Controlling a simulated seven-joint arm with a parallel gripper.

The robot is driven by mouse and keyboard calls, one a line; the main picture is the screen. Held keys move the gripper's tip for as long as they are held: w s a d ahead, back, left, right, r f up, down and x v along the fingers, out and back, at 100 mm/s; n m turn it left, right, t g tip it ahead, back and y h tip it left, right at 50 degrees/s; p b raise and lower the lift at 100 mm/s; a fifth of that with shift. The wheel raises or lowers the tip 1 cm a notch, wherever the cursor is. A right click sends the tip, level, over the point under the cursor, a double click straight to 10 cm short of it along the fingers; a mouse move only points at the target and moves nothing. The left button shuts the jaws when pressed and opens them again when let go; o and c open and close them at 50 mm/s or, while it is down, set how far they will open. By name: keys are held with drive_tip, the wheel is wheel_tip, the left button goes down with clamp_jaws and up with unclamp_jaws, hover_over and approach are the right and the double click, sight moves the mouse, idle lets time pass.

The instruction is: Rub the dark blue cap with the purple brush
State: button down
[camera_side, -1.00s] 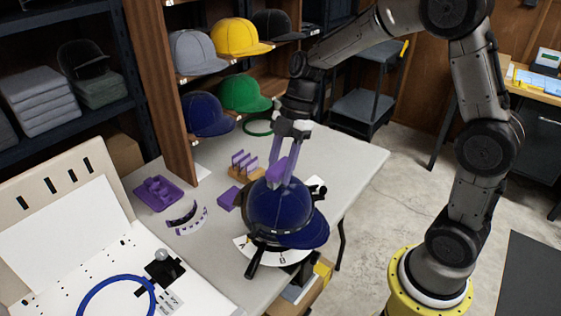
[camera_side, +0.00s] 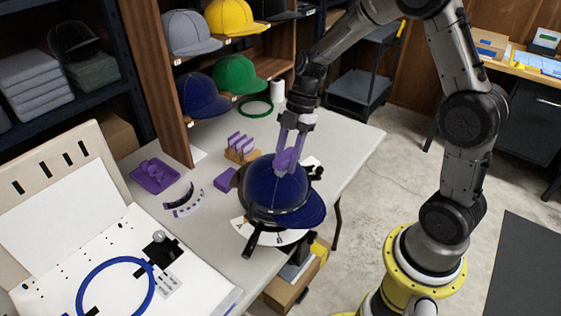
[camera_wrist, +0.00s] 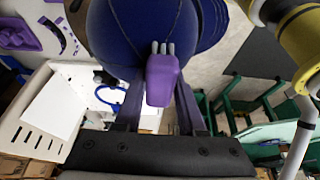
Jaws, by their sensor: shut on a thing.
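The dark blue cap (camera_side: 272,193) sits on a dark round stand on the table, brim toward the lower right. It also fills the top of the wrist view (camera_wrist: 150,28). My gripper (camera_side: 288,158) is above the upper part of the cap's crown, fingers pointing down. It is shut on the purple brush (camera_wrist: 162,80), which also shows between the fingers in the side view (camera_side: 284,160). Pale bristle tufts at the brush's end lie against or very close to the crown in the wrist view; I cannot tell whether they touch.
A purple block (camera_side: 226,180), a wooden holder with purple pieces (camera_side: 240,150) and a purple tray (camera_side: 155,177) lie left of the cap. A blue hoop (camera_side: 117,292) is at the front left. Shelves with other caps (camera_side: 230,76) stand behind. The table's right side is clear.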

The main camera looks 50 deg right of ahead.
sight(277, 163)
drive_tip(key=shift+d, duration=1.95)
drive_tip(key=shift+a+f, duration=0.1)
drive_tip(key=shift+a, duration=3.5)
drive_tip(key=shift+a+r, duration=0.15)
drive_tip(key=shift+r, duration=0.4)
drive_tip(key=shift+a+r, duration=0.15)
drive_tip(key=shift+r, duration=3.3)
